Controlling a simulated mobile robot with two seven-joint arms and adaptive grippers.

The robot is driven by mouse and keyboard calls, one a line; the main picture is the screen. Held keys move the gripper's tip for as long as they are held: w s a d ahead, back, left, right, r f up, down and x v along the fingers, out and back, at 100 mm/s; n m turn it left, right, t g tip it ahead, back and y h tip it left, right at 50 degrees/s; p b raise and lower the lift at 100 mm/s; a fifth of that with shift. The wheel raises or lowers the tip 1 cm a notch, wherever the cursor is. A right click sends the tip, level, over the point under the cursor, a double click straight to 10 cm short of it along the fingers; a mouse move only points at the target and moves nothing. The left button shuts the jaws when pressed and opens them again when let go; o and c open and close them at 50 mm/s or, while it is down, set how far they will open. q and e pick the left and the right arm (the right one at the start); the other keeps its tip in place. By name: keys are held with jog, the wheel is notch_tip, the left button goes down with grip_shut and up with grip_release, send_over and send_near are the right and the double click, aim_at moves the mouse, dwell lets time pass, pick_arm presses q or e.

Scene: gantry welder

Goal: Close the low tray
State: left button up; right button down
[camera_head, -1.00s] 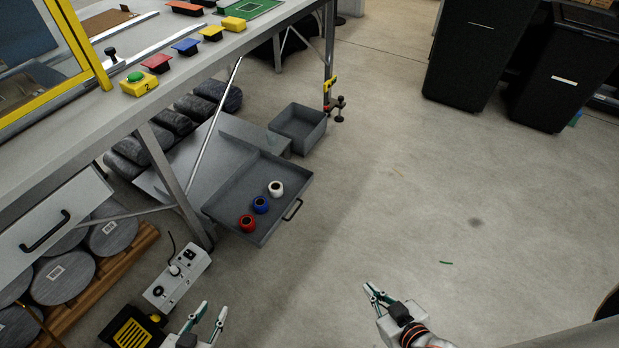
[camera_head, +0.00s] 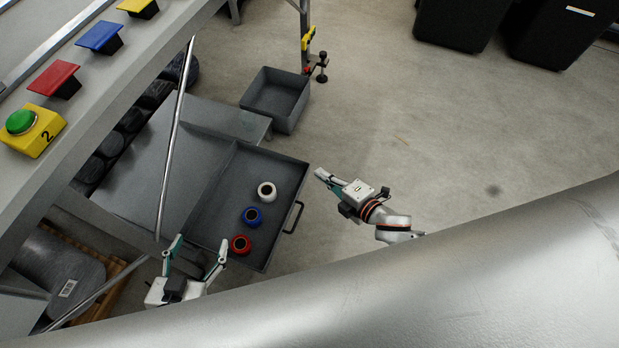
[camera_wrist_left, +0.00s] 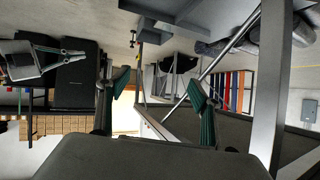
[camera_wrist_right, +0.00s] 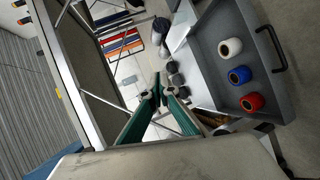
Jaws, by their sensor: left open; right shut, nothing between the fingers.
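The low tray (camera_head: 221,227) is a grey drawer, pulled out from under the workbench at floor level. Its dark handle (camera_head: 293,217) is on the right side. A white (camera_head: 267,191), a blue (camera_head: 252,217) and a red (camera_head: 241,244) roll stand in it; the tray also shows in the right wrist view (camera_wrist_right: 253,52). My left gripper (camera_head: 198,244) is open and empty, seen over the tray's near left part. My right gripper (camera_head: 321,174) is shut and empty, just right of the tray's far right corner, apart from the handle.
A grey open bin (camera_head: 276,98) stands on the floor beyond the tray. The workbench (camera_head: 120,85) with colored buttons fills the upper left. Black bins (camera_head: 462,22) stand at the back; floor between is clear.

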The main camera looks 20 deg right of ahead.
jog(key=w+d+f+n+g+b, duration=0.3)
jog(key=f+n, duration=0.5)
jog(key=w+d+f+n+g+y+b, duration=0.1)
jog(key=w+d+f+n+g+b, duration=0.2)
jog(key=f+n, duration=0.5)
jog(key=w+d+f+n+g+b, duration=0.2)
jog(key=w+d+f+n+b, duration=0.15)
jog(key=f+n, duration=0.5)
jog(key=b, duration=0.4)
send_near(304, 180)
jog(key=x, duration=0.6)
jog(key=shift+w+d+f, duration=0.1)
jog(key=shift+d+f, duration=0.15)
jog(key=shift+f, duration=0.05)
pick_arm(q)
jog(key=d+f+n+h, duration=0.1)
jog(key=d+f+n, duration=0.1)
jog(key=d, duration=0.4)
jog(key=shift+w+f+n+h, duration=0.35)
jog(key=shift+w+n+h, duration=0.05)
pick_arm(e)
jog(key=shift+a, duration=0.15)
